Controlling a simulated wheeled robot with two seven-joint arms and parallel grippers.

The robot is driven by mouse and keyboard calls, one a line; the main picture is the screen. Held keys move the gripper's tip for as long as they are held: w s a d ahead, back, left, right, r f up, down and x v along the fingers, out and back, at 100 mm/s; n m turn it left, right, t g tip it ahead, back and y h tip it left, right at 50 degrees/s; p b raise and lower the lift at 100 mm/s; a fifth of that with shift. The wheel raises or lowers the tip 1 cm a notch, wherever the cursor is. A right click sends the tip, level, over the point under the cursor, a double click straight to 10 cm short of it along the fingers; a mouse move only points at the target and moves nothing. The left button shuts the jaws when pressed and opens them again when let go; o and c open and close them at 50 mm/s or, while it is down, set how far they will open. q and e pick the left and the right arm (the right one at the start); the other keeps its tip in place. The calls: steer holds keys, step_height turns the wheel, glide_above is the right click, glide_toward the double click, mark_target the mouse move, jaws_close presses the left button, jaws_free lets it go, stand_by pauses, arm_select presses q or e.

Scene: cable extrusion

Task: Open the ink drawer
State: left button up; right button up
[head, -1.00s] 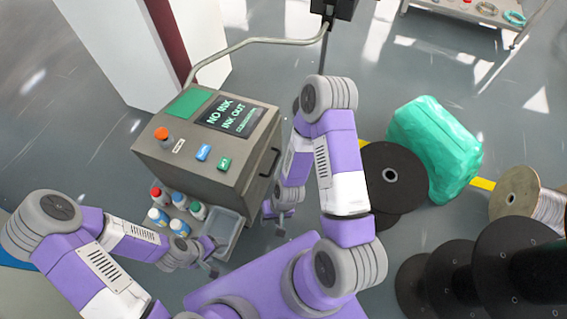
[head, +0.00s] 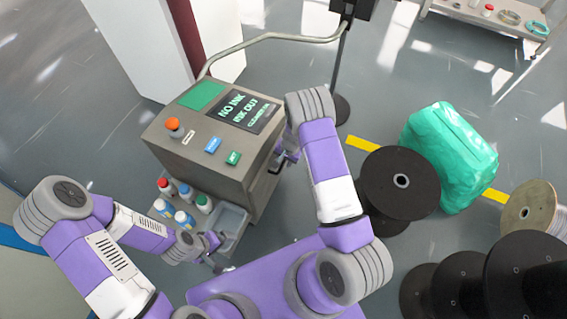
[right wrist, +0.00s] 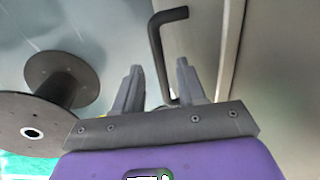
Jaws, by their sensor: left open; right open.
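My left gripper (head: 216,250) is open near the small grey tray at the machine's lower front. No drawer stands visibly open.
Several ink bottles (head: 186,218) stand on the shelf next to the grey tray (head: 232,222). A black spool (head: 398,183) and a green wrapped bundle (head: 450,155) stand right of the machine. More spools (head: 510,265) fill the lower right. A thin post (head: 343,70) stands behind.

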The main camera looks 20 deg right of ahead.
steer(key=shift+w+a+f, duration=0.1)
steer(key=shift+f, duration=0.9)
steer(key=shift+c, duration=0.3)
jaws_close()
